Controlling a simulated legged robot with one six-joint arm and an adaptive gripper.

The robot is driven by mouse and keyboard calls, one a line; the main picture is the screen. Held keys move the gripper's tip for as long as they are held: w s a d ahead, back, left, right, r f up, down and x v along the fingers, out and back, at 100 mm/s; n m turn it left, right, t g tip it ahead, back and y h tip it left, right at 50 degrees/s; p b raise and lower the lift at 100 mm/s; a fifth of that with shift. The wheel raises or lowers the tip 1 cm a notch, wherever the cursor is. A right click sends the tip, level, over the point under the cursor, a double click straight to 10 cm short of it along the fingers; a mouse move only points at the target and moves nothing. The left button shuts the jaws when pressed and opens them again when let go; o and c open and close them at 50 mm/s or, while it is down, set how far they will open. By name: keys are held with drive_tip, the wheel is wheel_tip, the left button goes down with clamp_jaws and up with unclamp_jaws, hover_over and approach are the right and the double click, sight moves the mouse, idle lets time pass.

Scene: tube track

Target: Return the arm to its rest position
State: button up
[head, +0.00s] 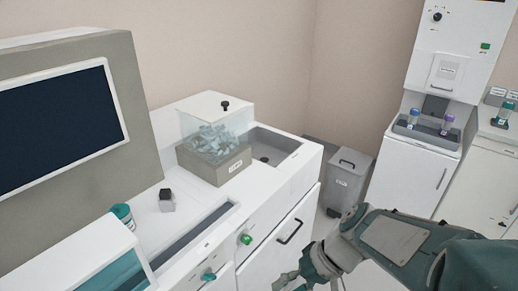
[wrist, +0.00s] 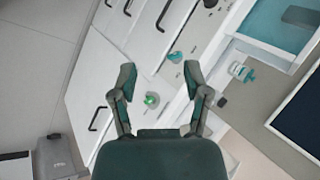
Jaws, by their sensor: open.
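My gripper (wrist: 158,78) is open in the wrist view, with its two fingers spread apart and nothing between them. Behind the gap lie the white cabinet front and a green knob (wrist: 151,99). In the head view my gripper (head: 292,284) is at the lower edge, partly cut off, in front of the white cabinet (head: 275,222). My teal arm reaches in from the lower right. The gripper touches nothing that I can see.
A clear box of small tubes (head: 218,140) and a small dark-capped block (head: 167,200) stand on the counter. A large screen (head: 55,125) is at left. A grey bin (head: 347,180) stands by the wall. A white machine (head: 428,150) holding coloured-capped tubes is at right.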

drive_tip(key=s+d+r+m+t+h, duration=0.1)
drive_tip(key=s+d+r+t+h, duration=0.2)
drive_tip(key=d+r+t+h, duration=0.3)
drive_tip(key=d+r+h, duration=0.1)
drive_tip(key=d+r, duration=0.1)
drive_tip(key=d, duration=0.1)
drive_tip(key=shift+s+d+r+t, duration=0.15)
drive_tip(key=shift+s+d+t, duration=0.05)
drive_tip(key=shift+s+t, duration=0.1)
idle(1.7)
